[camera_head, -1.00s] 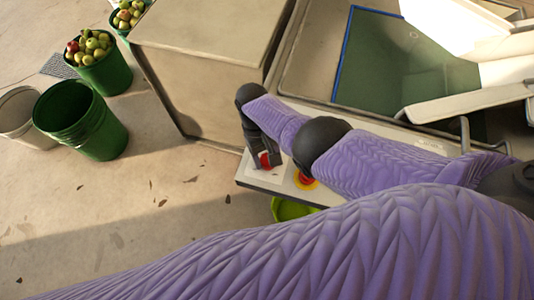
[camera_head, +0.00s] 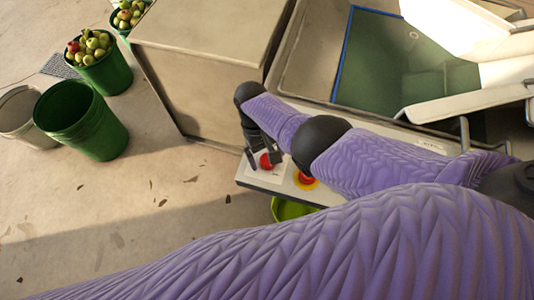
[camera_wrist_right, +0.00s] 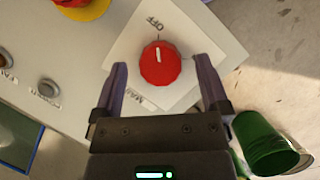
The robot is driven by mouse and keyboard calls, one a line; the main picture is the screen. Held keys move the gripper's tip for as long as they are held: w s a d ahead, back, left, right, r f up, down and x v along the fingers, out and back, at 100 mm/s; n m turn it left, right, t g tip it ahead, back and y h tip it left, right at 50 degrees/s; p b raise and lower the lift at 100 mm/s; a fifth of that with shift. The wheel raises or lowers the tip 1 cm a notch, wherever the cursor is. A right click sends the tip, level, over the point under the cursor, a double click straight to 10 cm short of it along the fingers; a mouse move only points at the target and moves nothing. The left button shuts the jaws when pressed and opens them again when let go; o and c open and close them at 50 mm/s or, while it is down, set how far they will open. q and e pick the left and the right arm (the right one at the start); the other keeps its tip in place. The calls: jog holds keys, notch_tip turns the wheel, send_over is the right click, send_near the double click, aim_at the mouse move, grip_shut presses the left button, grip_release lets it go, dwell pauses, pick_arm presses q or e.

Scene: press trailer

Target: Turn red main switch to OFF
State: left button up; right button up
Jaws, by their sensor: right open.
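The red main switch (camera_head: 266,161) is a round knob on a white plate at the left end of the control panel. It shows clearly in the right wrist view (camera_wrist_right: 160,65), where its white pointer line is directed toward the OFF label (camera_wrist_right: 153,23). My right gripper (camera_wrist_right: 161,64) is open, with one finger on each side of the knob and visible gaps between. In the head view my right gripper (camera_head: 264,158) is over the switch. My left gripper is not in view.
A red emergency button on a yellow base (camera_head: 306,180) sits right of the switch. A large beige box (camera_head: 200,60) stands behind the panel. Green buckets (camera_head: 85,120), some with apples, stand on the floor at left. A green container (camera_head: 290,209) is below the panel.

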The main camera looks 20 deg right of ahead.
jog(key=p+v, duration=0.2)
jog(key=v, duration=0.7)
jog(key=shift+r, duration=0.15)
